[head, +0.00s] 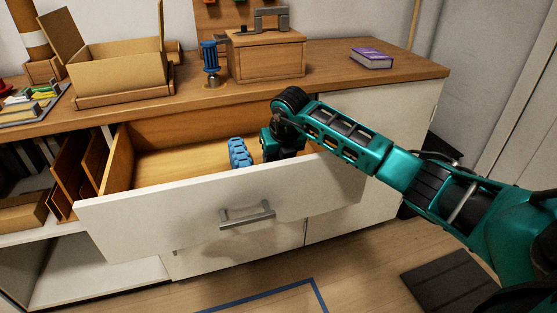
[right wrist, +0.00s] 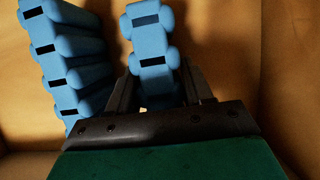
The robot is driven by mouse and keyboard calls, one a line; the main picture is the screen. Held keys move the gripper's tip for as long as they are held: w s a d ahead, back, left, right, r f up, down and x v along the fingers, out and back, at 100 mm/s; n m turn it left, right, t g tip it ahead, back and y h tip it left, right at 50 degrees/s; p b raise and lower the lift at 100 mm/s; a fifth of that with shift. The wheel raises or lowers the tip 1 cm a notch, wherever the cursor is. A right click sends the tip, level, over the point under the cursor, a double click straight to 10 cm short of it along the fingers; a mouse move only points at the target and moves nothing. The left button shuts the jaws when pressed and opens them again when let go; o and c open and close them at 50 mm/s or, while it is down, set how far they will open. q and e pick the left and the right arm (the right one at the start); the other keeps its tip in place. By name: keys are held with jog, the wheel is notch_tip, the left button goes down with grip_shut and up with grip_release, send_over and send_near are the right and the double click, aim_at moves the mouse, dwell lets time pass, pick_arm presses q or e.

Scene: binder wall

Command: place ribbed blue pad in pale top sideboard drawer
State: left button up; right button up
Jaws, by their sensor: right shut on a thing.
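The pale top sideboard drawer (head: 165,212) is pulled open, with a white front and a bare wooden inside. My right gripper (head: 270,150) reaches down into it behind the front panel. In the right wrist view my right gripper (right wrist: 157,88) is shut on a ribbed blue pad (right wrist: 150,40). A second ribbed blue piece (right wrist: 68,65) stands just left of the fingers there. The head view shows one ribbed blue piece (head: 239,153) inside the drawer, left of the gripper; I cannot tell which of the two it is. My left gripper is out of view.
The sideboard top (head: 345,80) holds an open cardboard box (head: 118,65), a blue-capped item (head: 210,62), a wooden box (head: 267,55) and a purple book (head: 371,58). The drawer floor (head: 180,165) has free room to the left. Folders (head: 68,170) stand left of the drawer.

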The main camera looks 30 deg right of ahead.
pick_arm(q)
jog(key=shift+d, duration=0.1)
pick_arm(e)
jog(key=o, duration=1)
jog(key=shift+r, duration=0.4)
pick_arm(q)
jog(key=p, duration=0.1)
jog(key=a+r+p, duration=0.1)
jog(key=p, duration=0.1)
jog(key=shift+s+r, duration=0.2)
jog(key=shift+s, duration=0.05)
pick_arm(e)
jog(key=v, duration=1.1)
jog(key=shift+s+a+r, duration=0.1)
jog(key=shift+s+r, duration=0.05)
jog(key=shift+s, duration=0.15)
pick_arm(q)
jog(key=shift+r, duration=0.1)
